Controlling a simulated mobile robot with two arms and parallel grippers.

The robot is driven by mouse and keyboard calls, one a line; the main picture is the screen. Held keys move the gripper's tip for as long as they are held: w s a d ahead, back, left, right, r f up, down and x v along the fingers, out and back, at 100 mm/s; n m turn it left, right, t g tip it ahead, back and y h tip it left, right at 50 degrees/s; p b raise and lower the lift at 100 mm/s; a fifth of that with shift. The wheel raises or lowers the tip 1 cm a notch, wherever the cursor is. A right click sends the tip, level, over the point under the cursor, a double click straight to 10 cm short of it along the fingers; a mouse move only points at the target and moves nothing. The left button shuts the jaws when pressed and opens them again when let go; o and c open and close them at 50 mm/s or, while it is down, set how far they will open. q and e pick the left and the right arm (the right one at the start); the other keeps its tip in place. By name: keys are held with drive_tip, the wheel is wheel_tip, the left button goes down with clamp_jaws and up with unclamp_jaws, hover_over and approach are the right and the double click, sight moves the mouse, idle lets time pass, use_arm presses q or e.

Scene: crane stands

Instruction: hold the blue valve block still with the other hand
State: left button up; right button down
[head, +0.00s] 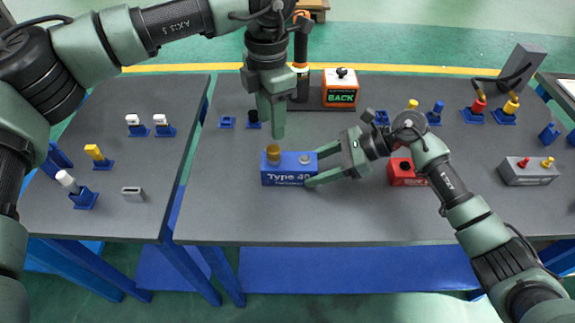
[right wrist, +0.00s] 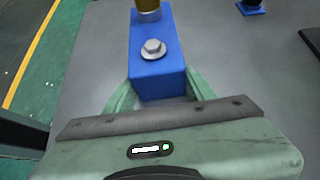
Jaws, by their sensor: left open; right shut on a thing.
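The blue valve block (head: 289,178), marked "Type 40", lies on the middle table with a brass fitting (head: 273,152) on its left top and a grey bolt (head: 306,158) on its right top. My right gripper (head: 317,172) is shut on the block's right end; the right wrist view shows its fingers on either side of the blue block (right wrist: 160,82). My left gripper (head: 272,130) is open, pointing down just above and behind the brass fitting. Its finger gap is hard to make out. I cannot tell whether it touches the fitting.
A red block (head: 405,172) sits right of my right gripper, partly under that arm. An orange "BACK" box (head: 340,88) stands at the back. A grey block with fittings (head: 527,171) is at the right. The left table (head: 110,190) holds several small parts in blue stands. The front of the middle table is clear.

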sight(273, 149)
use_arm(q)
wheel_tip(273, 149, down, 8)
drive_tip(key=shift+f, duration=0.1)
idle(0.4)
clamp_jaws()
drive_tip(key=shift+r, duration=0.2)
drive_tip(key=n, duration=0.3)
drive_tip(key=shift+n, duration=1.1)
